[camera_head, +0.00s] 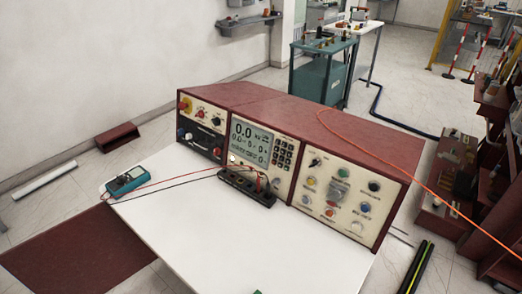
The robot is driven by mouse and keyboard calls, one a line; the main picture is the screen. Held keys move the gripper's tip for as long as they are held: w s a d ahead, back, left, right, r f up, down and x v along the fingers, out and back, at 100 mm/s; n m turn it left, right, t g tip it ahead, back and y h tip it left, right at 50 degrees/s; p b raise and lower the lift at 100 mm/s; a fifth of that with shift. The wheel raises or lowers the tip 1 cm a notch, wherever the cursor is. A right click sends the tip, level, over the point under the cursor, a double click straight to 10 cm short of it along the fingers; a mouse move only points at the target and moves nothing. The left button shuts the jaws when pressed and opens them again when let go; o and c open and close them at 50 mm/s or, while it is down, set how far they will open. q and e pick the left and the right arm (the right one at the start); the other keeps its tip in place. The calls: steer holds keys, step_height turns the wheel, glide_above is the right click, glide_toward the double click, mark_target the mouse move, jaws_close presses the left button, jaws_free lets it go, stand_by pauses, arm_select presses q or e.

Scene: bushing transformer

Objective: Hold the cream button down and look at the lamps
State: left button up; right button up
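A dark red control console (262,104) stands at the back of a white table. A pale, cream-looking round button (357,227) sits at the panel's lower right. At this size I cannot tell which round parts are lamps, or whether any is lit. Neither of my grippers is in view, and nothing touches the panel.
The white table top (215,228) is mostly clear before the console. A teal multimeter (126,180) lies at its left, with red and black leads running to a dark terminal block (246,186). An orange cable (400,170) passes over the console's right side. Shelving stands at right.

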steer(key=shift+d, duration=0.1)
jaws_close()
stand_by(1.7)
